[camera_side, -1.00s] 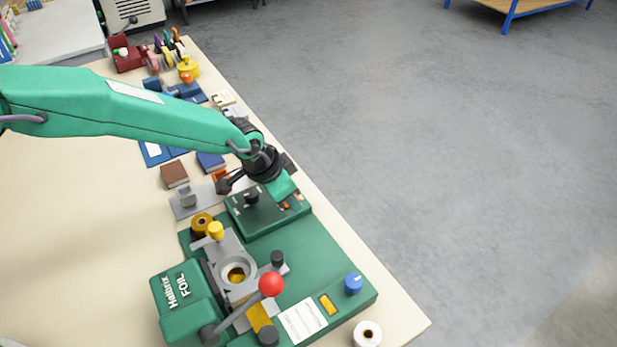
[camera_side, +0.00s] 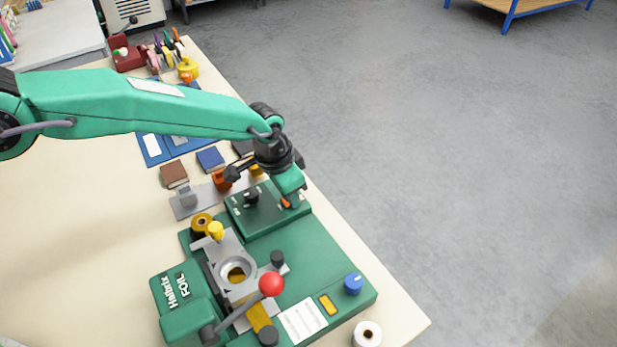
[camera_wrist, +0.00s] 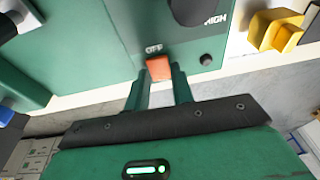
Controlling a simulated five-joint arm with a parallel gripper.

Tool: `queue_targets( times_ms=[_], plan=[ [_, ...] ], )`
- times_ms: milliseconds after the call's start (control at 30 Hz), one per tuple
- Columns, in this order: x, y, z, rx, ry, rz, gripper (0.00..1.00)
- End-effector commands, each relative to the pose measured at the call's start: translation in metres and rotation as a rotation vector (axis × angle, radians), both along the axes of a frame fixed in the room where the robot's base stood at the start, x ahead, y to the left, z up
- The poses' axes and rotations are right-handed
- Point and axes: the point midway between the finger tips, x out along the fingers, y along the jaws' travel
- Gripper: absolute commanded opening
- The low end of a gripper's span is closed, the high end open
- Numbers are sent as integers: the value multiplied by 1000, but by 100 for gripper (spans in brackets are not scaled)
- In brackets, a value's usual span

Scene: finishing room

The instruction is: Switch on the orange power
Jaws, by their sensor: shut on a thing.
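The orange power switch (camera_wrist: 159,68) stands on the green control box, beside an OFF label, in the wrist view. In the side view only a small orange bit of it (camera_side: 286,203) shows below the fingers. My gripper (camera_wrist: 161,80) has one finger on each side of the switch and is shut on it. In the side view my gripper (camera_side: 290,193) comes down from above onto the right end of the green control box (camera_side: 262,222). Which way the switch is tipped is hard to tell.
A black knob (camera_side: 252,197) stands on the same box. In front is the green foil press (camera_side: 180,310) with a red-ball lever (camera_side: 271,284) and a blue knob (camera_side: 353,284). Books and small tools line the bench behind. Bare floor lies to the right.

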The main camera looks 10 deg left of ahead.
Motion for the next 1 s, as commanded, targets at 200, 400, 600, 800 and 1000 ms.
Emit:
queue_targets(
  times_ms=[200, 400, 600, 800, 1000],
  plan=[
    [6, 1, 0, 35, 48, 6, 1],
    [6, 1, 0, 45, 63, 6, 1],
    [6, 1, 1, 45, 62, 6, 1],
    [5, 0, 1, 46, 64, 4, 45],
    [3, -1, 1, 47, 65, 1, 45]
  ],
)
